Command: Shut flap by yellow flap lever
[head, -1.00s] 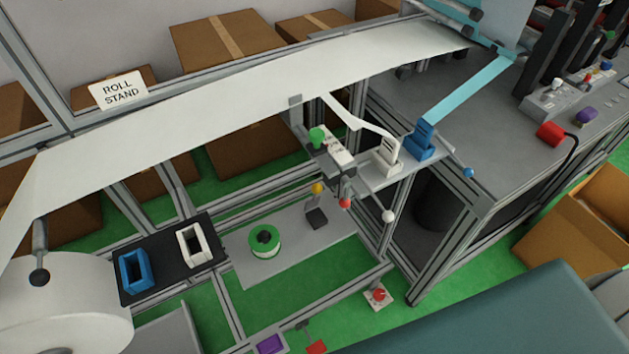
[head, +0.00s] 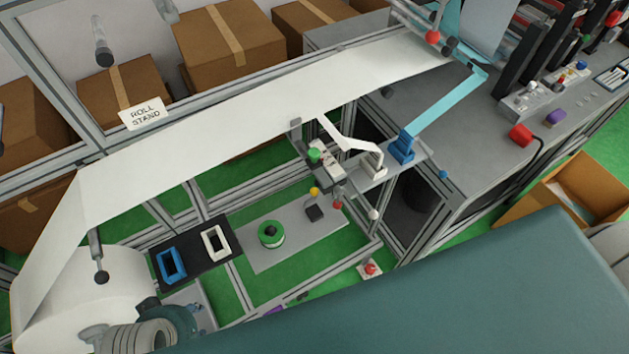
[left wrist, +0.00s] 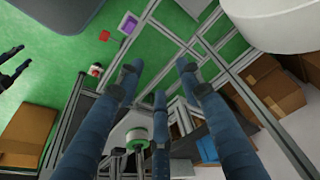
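The yellow knob (head: 314,191), which looks like the yellow flap lever, stands upright at the right part of the grey plate below the white web. A small dark block (head: 315,213) sits just under it. I cannot tell which part is the flap or whether it is open. My left gripper (head: 190,314) is at the lower left, beside the white roll and well left of the yellow knob. In the left wrist view its blue fingers (left wrist: 158,80) are spread, with nothing between them. Dark fingers of my right gripper (left wrist: 20,62) show apart at the left edge.
A green-and-white spool (head: 271,234) sits on the grey plate (head: 300,245). Blue (head: 172,264) and white (head: 216,243) frames lie on a black tray. A red-ball lever (head: 337,205) and a white-ball lever (head: 374,214) hang right of the yellow knob. Frame rails surround them.

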